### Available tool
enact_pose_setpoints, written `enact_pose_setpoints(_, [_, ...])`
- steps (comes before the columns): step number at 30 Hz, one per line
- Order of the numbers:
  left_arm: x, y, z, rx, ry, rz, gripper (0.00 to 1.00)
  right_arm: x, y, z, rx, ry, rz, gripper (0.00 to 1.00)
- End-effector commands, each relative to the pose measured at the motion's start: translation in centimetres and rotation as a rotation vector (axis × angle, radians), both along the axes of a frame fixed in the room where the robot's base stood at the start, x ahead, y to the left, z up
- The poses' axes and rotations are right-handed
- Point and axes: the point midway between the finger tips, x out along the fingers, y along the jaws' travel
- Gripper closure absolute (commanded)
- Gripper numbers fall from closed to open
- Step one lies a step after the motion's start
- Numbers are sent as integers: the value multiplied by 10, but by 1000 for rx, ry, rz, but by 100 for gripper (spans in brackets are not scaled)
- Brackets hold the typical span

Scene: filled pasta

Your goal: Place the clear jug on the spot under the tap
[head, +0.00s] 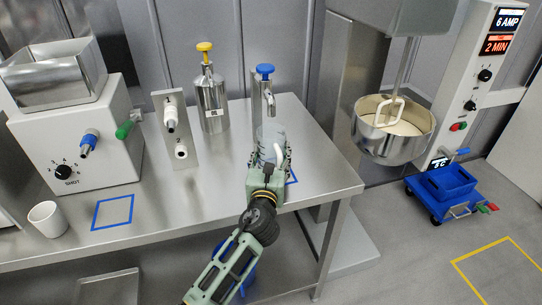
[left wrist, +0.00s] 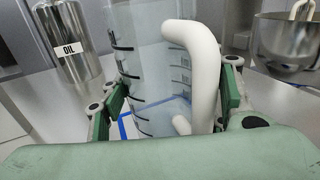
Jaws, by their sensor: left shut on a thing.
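The clear jug (head: 270,134) stands upright on or just above the steel table, below the blue-knobbed tap (head: 266,86). In the left wrist view the jug (left wrist: 140,70) shows dark level marks and a thick white handle (left wrist: 205,70) facing me. My left gripper (head: 267,168) is shut on the jug, with its green fingers on either side. The blue outlined spot (head: 292,177) shows partly beside the jug's base, and its outline (left wrist: 127,127) shows at the base in the left wrist view. I cannot tell whether the base touches the table. My right gripper is not in view.
An oil canister (head: 211,100) with a yellow pump and a panel with white nozzles (head: 175,130) stand left of the tap. A machine (head: 75,140), a white cup (head: 47,219) and an empty blue square (head: 113,212) are further left. A mixer bowl (head: 392,140) is right.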

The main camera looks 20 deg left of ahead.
Motion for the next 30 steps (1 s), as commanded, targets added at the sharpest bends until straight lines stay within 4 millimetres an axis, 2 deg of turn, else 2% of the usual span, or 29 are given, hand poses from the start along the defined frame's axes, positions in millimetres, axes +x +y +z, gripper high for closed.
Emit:
enact_pose_setpoints(2, [0, 0, -3, 1, -1, 0, 72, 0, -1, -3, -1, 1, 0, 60])
enact_pose_setpoints(3, [0, 0, -2, 1, 0, 0, 40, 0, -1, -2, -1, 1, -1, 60])
enact_pose_setpoints(9, [0, 0, -2, 1, 0, 0, 24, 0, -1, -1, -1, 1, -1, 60])
enact_pose_setpoints(20, [0, 0, 3, -1, 0, 0, 24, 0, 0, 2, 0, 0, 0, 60])
enact_pose_setpoints(25, [-23, -5, 0, 0, 1, -2, 24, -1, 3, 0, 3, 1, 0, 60])
enact_pose_setpoints(30, [-60, -12, -1, -1, 2, -1, 24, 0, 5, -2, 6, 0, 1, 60])
